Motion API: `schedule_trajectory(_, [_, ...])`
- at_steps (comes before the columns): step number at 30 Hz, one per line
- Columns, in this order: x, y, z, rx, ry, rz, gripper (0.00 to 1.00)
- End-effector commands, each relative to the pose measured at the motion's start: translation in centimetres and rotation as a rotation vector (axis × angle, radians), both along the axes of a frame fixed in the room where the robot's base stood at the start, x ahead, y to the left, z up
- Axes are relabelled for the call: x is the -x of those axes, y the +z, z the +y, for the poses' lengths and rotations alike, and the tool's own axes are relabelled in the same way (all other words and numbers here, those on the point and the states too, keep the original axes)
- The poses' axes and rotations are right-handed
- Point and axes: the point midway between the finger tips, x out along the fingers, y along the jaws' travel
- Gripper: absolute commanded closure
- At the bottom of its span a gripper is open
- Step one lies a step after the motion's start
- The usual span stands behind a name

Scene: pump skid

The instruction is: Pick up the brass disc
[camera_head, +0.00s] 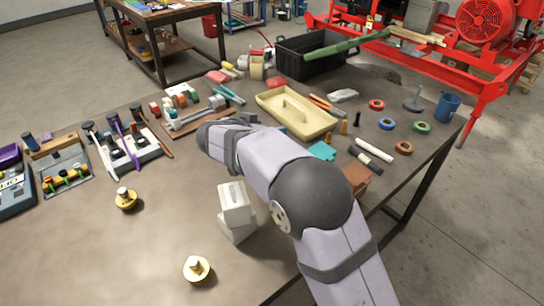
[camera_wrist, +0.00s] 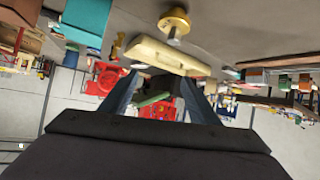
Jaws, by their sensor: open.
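Tool holders (camera_head: 125,150) line the left. A black crate (camera_head: 310,60) stands at the back. The front-left tabletop is mostly clear.

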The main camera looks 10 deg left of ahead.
Motion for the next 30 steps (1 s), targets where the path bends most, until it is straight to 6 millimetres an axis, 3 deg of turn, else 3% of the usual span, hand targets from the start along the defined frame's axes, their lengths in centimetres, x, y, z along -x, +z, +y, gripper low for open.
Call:
schedule_trajectory(3, [-0.2, 0.1, 1.0, -0.035, -0.015, -0.040, 0.45])
schedule_trajectory(11, [-0.1, -0.3, 0.8, -0.060, -0.037, -0.047, 0.45])
schedule_trajectory(24, [-0.1, -5.3, 0.7, -0.058, -0.036, -0.044, 0.45])
schedule_trajectory(30, [-0.1, -5.9, 0.7, -0.059, -0.036, -0.046, 0.45])
